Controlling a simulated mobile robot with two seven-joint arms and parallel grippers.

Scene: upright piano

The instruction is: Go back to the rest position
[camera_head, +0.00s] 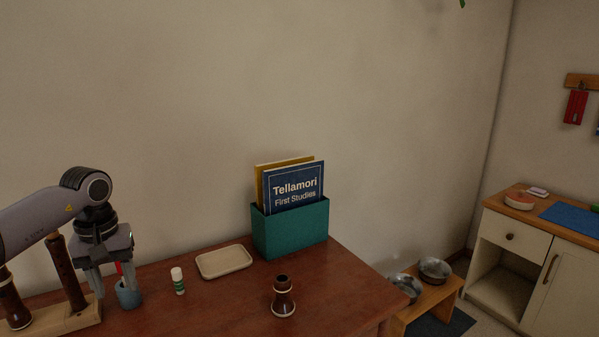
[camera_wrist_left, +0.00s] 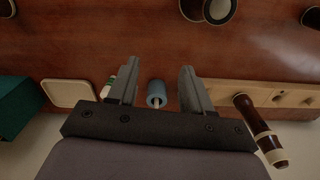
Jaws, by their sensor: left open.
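My left gripper (camera_head: 112,280) is open over the left part of the brown wooden top (camera_head: 225,305). Its two fingers also show in the left wrist view (camera_wrist_left: 159,70), apart and with nothing held between them. My right gripper is in neither view.
A wooden stand (camera_head: 75,321) with dark wooden instrument pieces (camera_head: 66,270) is at left. A white-green tube (camera_head: 178,281), a cream tray (camera_head: 224,262), a teal box (camera_head: 290,236) with books (camera_head: 294,187) and an upright dark bell piece (camera_head: 283,298) stand to the right. The wall is behind.

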